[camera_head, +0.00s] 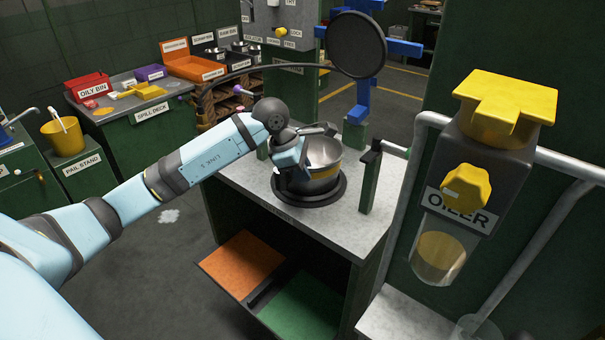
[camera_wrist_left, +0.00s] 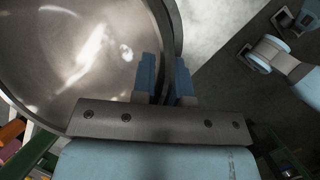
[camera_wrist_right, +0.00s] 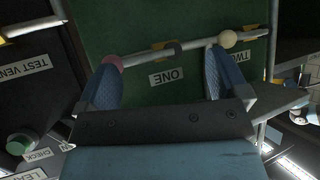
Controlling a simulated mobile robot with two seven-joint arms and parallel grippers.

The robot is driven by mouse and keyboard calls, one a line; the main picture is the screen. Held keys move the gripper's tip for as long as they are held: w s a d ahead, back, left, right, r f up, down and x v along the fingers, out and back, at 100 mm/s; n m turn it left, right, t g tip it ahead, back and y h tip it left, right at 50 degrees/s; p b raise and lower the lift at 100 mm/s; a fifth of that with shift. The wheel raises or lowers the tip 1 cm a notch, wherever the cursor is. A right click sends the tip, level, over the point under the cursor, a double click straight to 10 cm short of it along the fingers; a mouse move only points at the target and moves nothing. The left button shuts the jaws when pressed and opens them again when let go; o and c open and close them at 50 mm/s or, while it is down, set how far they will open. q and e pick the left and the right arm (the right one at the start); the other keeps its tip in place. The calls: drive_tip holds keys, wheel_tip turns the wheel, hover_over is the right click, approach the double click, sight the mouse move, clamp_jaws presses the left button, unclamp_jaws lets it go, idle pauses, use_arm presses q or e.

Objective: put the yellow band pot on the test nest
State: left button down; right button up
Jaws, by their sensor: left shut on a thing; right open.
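The yellow band pot (camera_head: 326,152) is a silver metal pot with a yellow band low on its side. In the head view it is upright within the outline of the test nest, a black round ring (camera_head: 322,196) on the grey bench top. I cannot tell whether its base touches the nest. My left gripper (camera_head: 302,152) is shut on the pot's rim at its left side. In the left wrist view, its fingers (camera_wrist_left: 166,82) pinch the wall, with the shiny inside (camera_wrist_left: 75,55) filling the left. My right gripper (camera_wrist_right: 160,78) is open and empty, away from the pot; the head view does not show it.
A dark round disc (camera_head: 356,45) on a blue stand rises behind the bench. A green post (camera_head: 370,178) stands right of the nest, and the oiler (camera_head: 480,170) is nearer right. In the right wrist view, bars with ball ends (camera_wrist_right: 229,40) are near my fingers, by label ONE.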

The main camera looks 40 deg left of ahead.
use_arm(q)
drive_tip(key=shift+f, duration=0.2)
drive_tip(key=c, duration=1.1)
unclamp_jaws()
drive_tip(key=shift+f, duration=0.1)
